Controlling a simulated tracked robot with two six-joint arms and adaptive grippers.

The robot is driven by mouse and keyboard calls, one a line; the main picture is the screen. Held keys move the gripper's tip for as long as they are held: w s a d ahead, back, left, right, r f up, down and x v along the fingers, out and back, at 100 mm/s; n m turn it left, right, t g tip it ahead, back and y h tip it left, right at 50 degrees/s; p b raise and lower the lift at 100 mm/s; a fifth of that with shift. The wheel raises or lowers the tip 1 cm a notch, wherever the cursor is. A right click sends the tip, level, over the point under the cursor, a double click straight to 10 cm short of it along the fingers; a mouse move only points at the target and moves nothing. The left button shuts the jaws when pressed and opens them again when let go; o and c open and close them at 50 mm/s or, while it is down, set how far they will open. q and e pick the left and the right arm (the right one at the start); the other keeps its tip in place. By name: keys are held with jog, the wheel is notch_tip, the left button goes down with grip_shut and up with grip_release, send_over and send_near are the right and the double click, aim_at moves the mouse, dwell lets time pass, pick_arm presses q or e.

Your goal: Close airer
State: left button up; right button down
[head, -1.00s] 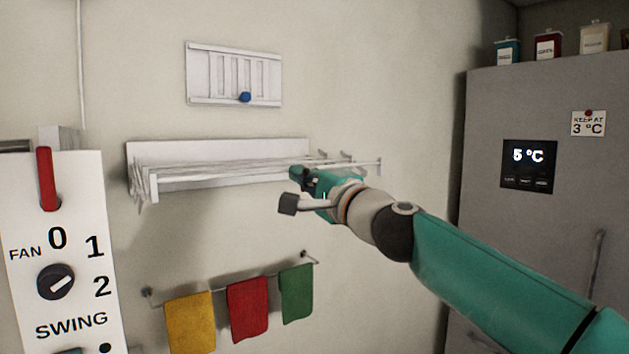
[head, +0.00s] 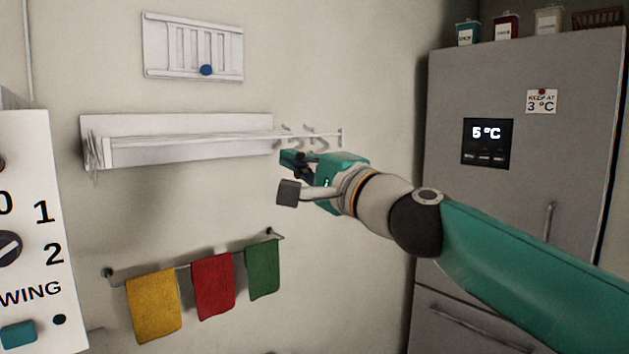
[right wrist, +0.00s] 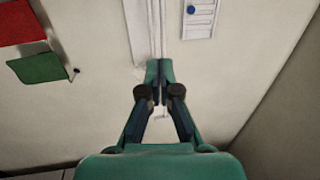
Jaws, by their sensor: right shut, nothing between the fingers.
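The airer (head: 190,150) is a white rack on the wall, with a long back board and thin rails. Its rails and front bar sit close against the board, with the bar's right end (head: 341,137) reaching past the board. My right gripper (head: 291,158) is shut and empty, just below and in front of the airer near the board's right end. In the right wrist view the airer (right wrist: 158,30) runs away from my shut fingertips (right wrist: 157,72); whether they touch it I cannot tell. My left gripper is out of view.
Below the airer hangs a rail with yellow (head: 153,306), red (head: 213,286) and green (head: 262,270) towels. A white panel with a blue knob (head: 206,70) is above. A grey fridge (head: 520,130) stands right; a control panel (head: 30,230) is at left.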

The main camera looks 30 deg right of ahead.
jog(key=s, duration=0.4)
send_near(254, 139)
jog(key=x, duration=0.7)
jog(key=shift+w+p, duration=0.15)
jog(key=shift+p, duration=0.3)
dwell(0.4)
